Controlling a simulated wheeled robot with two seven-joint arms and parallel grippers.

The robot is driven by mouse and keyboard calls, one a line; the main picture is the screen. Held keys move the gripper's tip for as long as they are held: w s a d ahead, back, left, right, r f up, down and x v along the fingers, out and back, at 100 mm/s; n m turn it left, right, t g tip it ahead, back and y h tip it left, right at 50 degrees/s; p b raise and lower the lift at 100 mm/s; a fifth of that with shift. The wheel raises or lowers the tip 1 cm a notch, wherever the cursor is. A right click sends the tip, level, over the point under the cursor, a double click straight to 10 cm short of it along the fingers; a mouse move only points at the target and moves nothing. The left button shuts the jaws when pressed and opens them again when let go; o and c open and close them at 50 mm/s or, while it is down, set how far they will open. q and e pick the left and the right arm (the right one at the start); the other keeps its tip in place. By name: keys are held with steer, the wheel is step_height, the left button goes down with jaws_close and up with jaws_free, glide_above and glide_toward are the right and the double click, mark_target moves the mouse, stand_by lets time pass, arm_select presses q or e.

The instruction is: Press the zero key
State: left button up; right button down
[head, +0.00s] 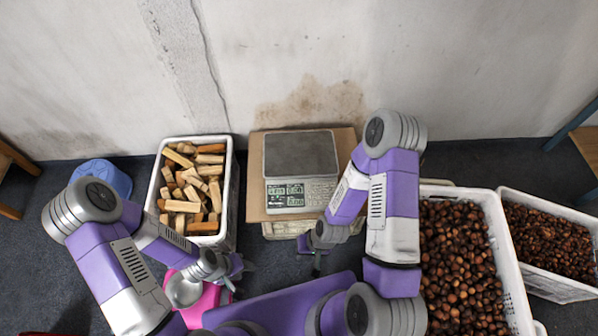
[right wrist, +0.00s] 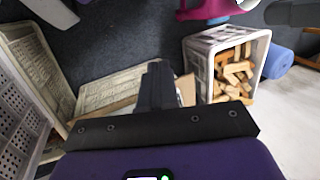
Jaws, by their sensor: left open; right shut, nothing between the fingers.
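The scale (head: 300,153) stands on a cardboard-topped stack against the wall, with a grey weighing plate. My left gripper (head: 236,274) is open, beside a pink container (head: 211,299).
A white crate (head: 231,190) of wooden blocks stands left of the scale. White crates of chestnuts (head: 505,255) (head: 566,292) stand at right. A blue object (head: 112,174) lies at far left. My right forearm passes close to the scale's right side.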

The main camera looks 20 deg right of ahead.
steer(key=shift+w+a, duration=0.2)
steer(key=shift+w, duration=0.1)
steer(key=shift+s, duration=0.1)
steer(key=w+d+f+n+t+h+b, duration=0.1)
steer(key=w+d+f+t+h+b, duration=0.1)
steer(key=w+d+f, duration=0.3)
steer(key=w+d+f+n+t+h+b, duration=0.2)
steer(key=w+d+f+t+h, duration=0.2)
steer(key=w+d, duration=0.6)
steer(key=w+d+f+n+t+h+b, duration=0.1)
steer(key=w+d+f+t+h, duration=0.3)
steer(key=w+d, duration=0.4)
steer(key=w+f+t, duration=0.1)
steer(key=w, duration=0.4)
steer(key=shift+w+d+f+n+b, duration=0.3)
steer(key=shift+f+n+b, duration=0.1)
steer(key=shift+f, duration=0.1)
